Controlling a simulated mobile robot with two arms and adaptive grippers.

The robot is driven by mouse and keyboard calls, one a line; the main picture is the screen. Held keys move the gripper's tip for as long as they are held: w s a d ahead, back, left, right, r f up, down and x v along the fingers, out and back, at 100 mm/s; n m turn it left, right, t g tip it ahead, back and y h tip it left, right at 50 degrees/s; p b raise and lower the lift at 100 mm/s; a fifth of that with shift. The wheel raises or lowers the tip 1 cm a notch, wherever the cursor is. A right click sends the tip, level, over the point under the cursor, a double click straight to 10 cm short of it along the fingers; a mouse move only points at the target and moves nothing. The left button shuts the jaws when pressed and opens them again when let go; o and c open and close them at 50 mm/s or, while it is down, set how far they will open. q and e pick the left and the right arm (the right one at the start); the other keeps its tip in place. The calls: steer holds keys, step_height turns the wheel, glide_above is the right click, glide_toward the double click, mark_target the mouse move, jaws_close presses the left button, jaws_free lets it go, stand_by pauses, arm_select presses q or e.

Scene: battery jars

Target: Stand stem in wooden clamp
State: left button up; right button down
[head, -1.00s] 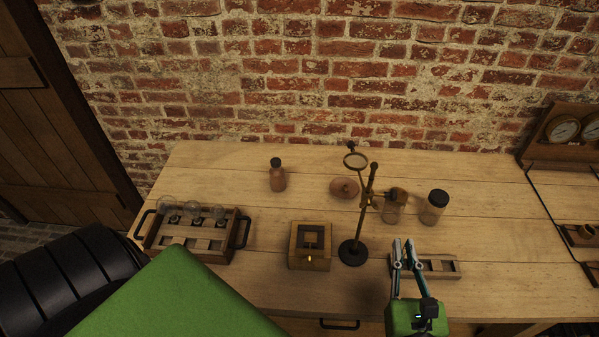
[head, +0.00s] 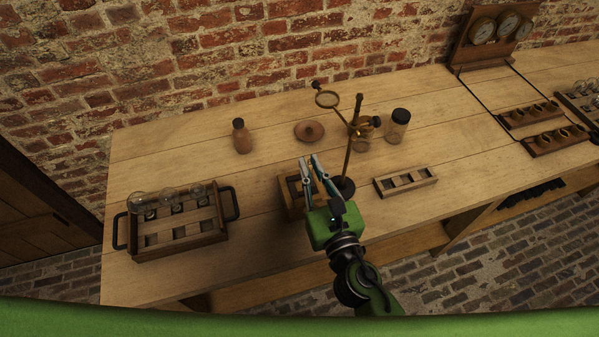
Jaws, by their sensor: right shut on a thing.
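The small square wooden block with a dark recess, which looks like the clamp (head: 287,189), sits at the middle of the bench near its front. My right gripper hides much of it. My right gripper (head: 311,162) is shut, with its blue-grey fingers over the right part of the clamp. The stem held between its fingers is too small or hidden to make out. I cannot tell whether it touches the clamp. My left gripper is not in view.
A brass stand with a magnifier (head: 354,138) rises just right of my gripper. A handled tray of glass bulbs (head: 180,242) stands at left, a wooden rack (head: 406,181) at right. A brown bottle (head: 241,137), round lid (head: 309,131) and black-capped jar (head: 397,127) stand behind.

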steer(key=w+f+b, duration=0.1)
steer(key=w+a+f+b, duration=0.1)
steer(key=f, duration=0.1)
steer(key=w+f+b, duration=0.1)
steer(key=shift+w+a+f, duration=0.25)
steer(key=shift+f, duration=0.1)
steer(key=shift+w+f, duration=0.3)
steer(key=shift+w+a+f+b, duration=0.1)
steer(key=shift+w+f+b, duration=0.1)
steer(key=shift+f+b, duration=0.15)
step_height(320, 180, down, 3)
steer(key=b, duration=0.3)
steer(key=shift+w+a+f, duration=0.15)
steer(key=shift+f, duration=0.05)
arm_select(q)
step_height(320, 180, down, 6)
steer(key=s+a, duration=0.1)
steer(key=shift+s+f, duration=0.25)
arm_select(e)
steer(key=shift+r, duration=0.15)
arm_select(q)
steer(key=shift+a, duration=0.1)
arm_select(e)
steer(key=c, duration=2.1)
jaws_free()
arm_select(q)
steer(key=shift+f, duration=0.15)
